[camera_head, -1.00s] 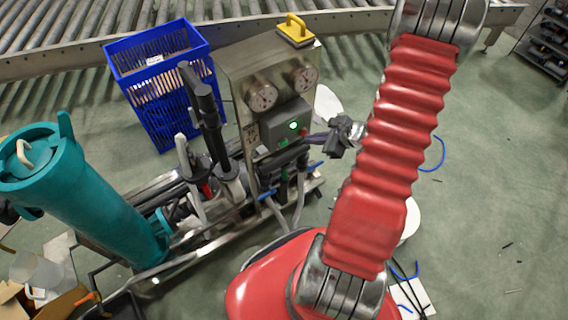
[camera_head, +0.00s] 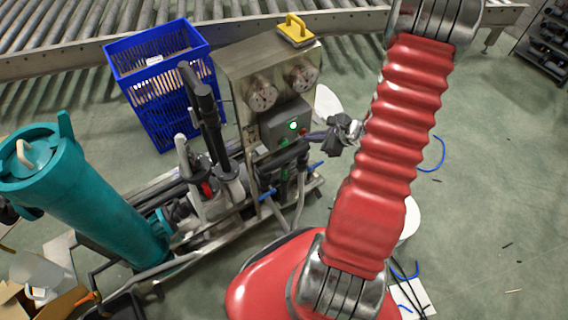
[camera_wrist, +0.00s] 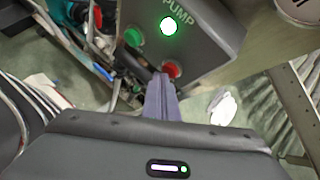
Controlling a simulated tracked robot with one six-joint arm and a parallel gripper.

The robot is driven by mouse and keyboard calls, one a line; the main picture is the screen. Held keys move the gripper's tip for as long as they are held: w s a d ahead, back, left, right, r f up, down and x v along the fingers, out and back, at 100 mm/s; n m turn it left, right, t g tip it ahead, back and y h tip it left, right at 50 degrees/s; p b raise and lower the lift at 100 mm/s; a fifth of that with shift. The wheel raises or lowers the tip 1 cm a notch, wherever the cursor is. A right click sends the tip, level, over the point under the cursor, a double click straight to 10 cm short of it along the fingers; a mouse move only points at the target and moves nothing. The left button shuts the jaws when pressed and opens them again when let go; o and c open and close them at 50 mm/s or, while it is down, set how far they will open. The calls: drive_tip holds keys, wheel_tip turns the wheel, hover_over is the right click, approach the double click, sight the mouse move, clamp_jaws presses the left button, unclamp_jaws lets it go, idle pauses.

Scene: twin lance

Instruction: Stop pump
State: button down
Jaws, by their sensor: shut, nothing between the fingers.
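The pump control box (camera_head: 272,128) is a grey panel on the steel cabinet, below two gauges. In the wrist view its "PUMP" lamp (camera_wrist: 168,26) glows green. A green button (camera_wrist: 133,36) sits left of a red button (camera_wrist: 172,69). My gripper (camera_wrist: 162,80) is shut and empty, its fingertips just at the lower left edge of the red button and overlapping it in the picture. I cannot tell whether they touch it. In the head view my gripper (camera_head: 311,137) reaches the box from the right, and its tips partly hide the button area.
Black-handled levers (camera_head: 203,108) and pipes stand left of the cabinet. A blue crate (camera_head: 160,95) and a teal cylinder (camera_head: 92,205) are further left. A yellow-handled block (camera_head: 295,32) sits on top of the cabinet. The green floor to the right is mostly clear.

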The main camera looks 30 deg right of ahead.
idle(0.5)
drive_tip(key=shift+s, duration=0.35)
drive_tip(key=s, duration=0.6)
idle(0.7)
drive_tip(key=shift+d, duration=0.1)
idle(0.3)
